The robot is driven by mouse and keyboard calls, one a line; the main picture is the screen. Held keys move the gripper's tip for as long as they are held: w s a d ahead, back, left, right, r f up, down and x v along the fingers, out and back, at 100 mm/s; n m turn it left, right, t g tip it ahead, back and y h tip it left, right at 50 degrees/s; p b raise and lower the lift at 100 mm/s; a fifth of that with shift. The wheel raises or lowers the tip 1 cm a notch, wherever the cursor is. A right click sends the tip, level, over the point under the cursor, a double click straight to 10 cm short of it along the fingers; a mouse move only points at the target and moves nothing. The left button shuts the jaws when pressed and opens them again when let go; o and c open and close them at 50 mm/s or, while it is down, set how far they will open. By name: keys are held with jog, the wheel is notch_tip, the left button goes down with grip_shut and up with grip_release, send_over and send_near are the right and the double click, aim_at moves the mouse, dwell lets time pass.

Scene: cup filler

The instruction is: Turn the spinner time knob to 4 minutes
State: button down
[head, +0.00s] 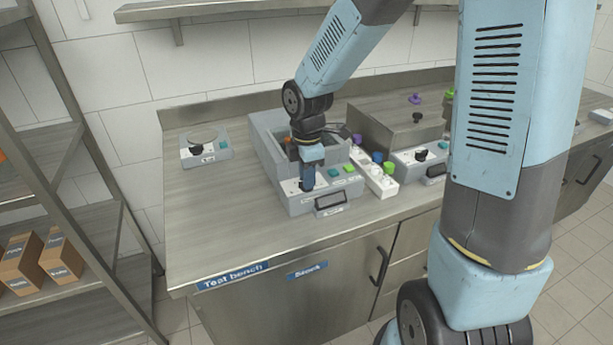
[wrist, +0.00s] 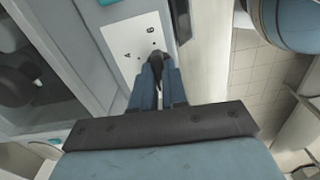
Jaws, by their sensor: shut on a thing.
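The machine with an open grey tub (head: 268,142) stands on the bench and has a white dial panel (head: 292,188) on its front. I take it for the spinner, but its label is too small to read. My gripper (head: 307,188) points down at this panel and is shut on the black time knob (wrist: 156,62). The wrist view shows the knob between my blue fingertips (wrist: 158,76), on the white panel (wrist: 130,42) with a few dots and dark characters. The fingers hide part of the dial, and I cannot tell which mark the knob points to.
Green and teal buttons (head: 341,169) and a small dark display (head: 329,201) sit beside the dial. A strip with coloured caps (head: 375,175) stands to the right, then another device with a black knob (head: 421,155). A small device (head: 206,149) stands at the left.

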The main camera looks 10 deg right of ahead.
jog(key=m, duration=0.6)
jog(key=shift+m, duration=0.3)
jog(key=m, duration=1.1)
jog(key=shift+m, duration=0.4)
jog(key=m, duration=0.4)
jog(key=shift+w+m, duration=0.1)
jog(key=shift+m, duration=0.2)
jog(key=c, duration=1.2)
grip_release()
jog(key=shift+o, duration=0.2)
notch_tip(320, 180, up, 14)
